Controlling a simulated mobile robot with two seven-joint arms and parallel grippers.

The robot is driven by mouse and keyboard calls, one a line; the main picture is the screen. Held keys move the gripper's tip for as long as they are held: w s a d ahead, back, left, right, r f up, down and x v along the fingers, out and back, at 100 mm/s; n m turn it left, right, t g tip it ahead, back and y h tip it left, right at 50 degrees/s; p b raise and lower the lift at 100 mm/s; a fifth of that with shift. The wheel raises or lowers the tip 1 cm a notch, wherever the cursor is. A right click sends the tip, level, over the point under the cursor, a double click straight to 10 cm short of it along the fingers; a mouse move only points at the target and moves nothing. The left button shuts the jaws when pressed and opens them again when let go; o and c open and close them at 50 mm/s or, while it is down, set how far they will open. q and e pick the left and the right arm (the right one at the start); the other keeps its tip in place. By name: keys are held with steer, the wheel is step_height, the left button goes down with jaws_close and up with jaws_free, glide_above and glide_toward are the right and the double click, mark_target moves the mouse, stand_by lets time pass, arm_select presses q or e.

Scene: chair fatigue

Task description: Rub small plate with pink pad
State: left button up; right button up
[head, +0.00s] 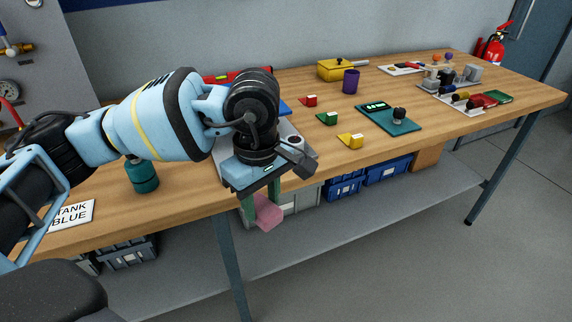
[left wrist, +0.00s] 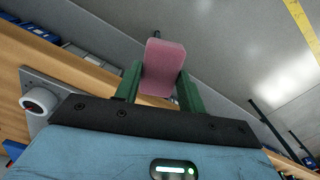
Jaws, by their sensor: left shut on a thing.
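My left gripper (head: 262,204) is shut on the pink pad (head: 268,213), held between its two green fingers, out in front of the table's near edge. In the left wrist view the pink pad (left wrist: 163,66) sticks out past the fingertips (left wrist: 160,88), clear of any surface. A light grey plate (head: 222,160) lies on the table behind my left gripper and is mostly hidden by it. In the left wrist view a grey plate (left wrist: 52,88) with a round white-rimmed piece (left wrist: 38,101) shows at the left. I cannot tell for sure that this is the small plate. My right gripper is not in view.
The wooden table (head: 430,110) holds red (head: 309,101), green (head: 328,118) and yellow (head: 350,141) blocks, a purple cup (head: 350,82), a teal board (head: 390,118) and a teal bottle (head: 142,176). Blue bins (head: 387,170) stand on the shelf below. The floor in front is clear.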

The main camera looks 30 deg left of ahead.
mark_target(263, 209)
arm_select(q)
steer(key=m, duration=0.2)
steer(key=f+m, duration=0.1)
steer(key=m, duration=0.1)
steer(key=shift+s+d+f, duration=0.1)
steer(key=m, duration=0.2)
steer(key=f+m, duration=0.1)
steer(key=m, duration=0.1)
steer(key=shift+s+d+f, duration=0.1)
steer(key=m, duration=0.2)
steer(key=f+m, duration=0.1)
steer(key=m, duration=0.3)
steer(key=shift+s+d+f, duration=0.1)
steer(key=shift+s+f, duration=0.1)
steer(key=shift+f, duration=0.1)
